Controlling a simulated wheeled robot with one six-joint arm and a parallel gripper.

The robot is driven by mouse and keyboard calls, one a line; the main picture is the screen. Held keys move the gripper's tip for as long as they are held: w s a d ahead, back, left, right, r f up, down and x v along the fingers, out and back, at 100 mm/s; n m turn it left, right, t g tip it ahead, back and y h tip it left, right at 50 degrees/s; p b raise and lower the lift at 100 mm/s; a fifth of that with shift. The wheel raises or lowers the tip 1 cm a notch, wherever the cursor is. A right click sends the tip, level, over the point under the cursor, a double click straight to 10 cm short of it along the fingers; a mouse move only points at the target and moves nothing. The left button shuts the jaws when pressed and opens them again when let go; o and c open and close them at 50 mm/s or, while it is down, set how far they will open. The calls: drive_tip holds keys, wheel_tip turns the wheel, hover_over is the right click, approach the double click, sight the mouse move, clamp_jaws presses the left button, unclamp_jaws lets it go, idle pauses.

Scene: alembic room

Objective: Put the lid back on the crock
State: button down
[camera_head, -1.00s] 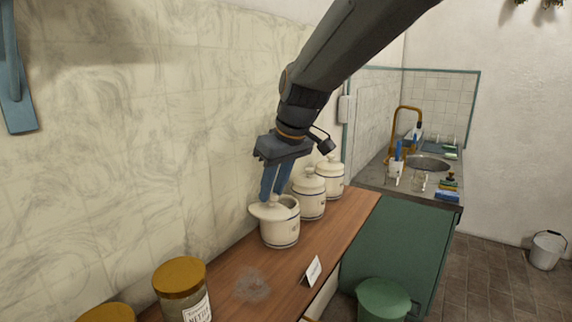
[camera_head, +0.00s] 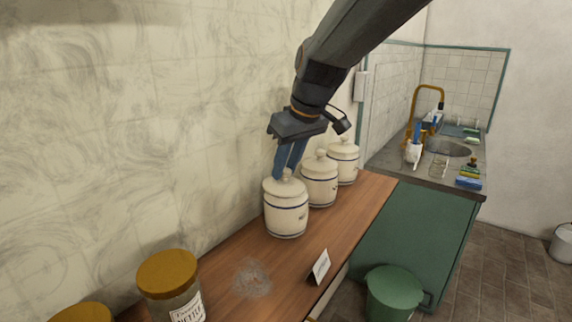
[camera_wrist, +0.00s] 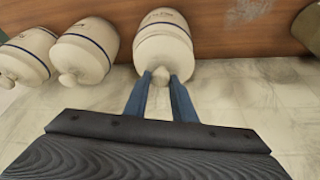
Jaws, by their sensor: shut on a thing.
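The nearest crock (camera_head: 286,215) is cream with blue bands and stands upright on the wooden counter. Its lid (camera_head: 285,184) sits level over the mouth, with no gap that I can make out in the head view. My gripper (camera_head: 288,172) comes down from above with its blue fingers shut on the lid's knob. In the wrist view the fingers (camera_wrist: 160,78) close on both sides of the pale knob (camera_wrist: 160,76), with the crock (camera_wrist: 163,42) beyond them. The far side of the rim is hidden.
Two more lidded crocks (camera_head: 320,180) (camera_head: 343,162) stand in a row behind. A jar with an ochre lid (camera_head: 168,273), a greyish patch (camera_head: 252,279) and a small card (camera_head: 320,267) are on the counter (camera_head: 235,260). The tiled wall is close behind.

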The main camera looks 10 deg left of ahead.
drive_tip(key=shift+d+f+p, duration=0.15)
drive_tip(key=shift+d+p, duration=0.2)
idle(1.0)
drive_tip(key=shift+a+r+p, duration=0.25)
drive_tip(key=shift+r+p, duration=0.1)
drive_tip(key=shift+r, duration=0.1)
idle(0.4)
drive_tip(key=shift+f+b, duration=0.3)
drive_tip(key=shift+f, duration=0.25)
idle(1.2)
idle(0.4)
drive_tip(key=c, duration=1.4)
unclamp_jaws()
drive_tip(key=shift+c, duration=0.2)
drive_tip(key=shift+f, duration=0.3)
drive_tip(key=shift+r, duration=0.1)
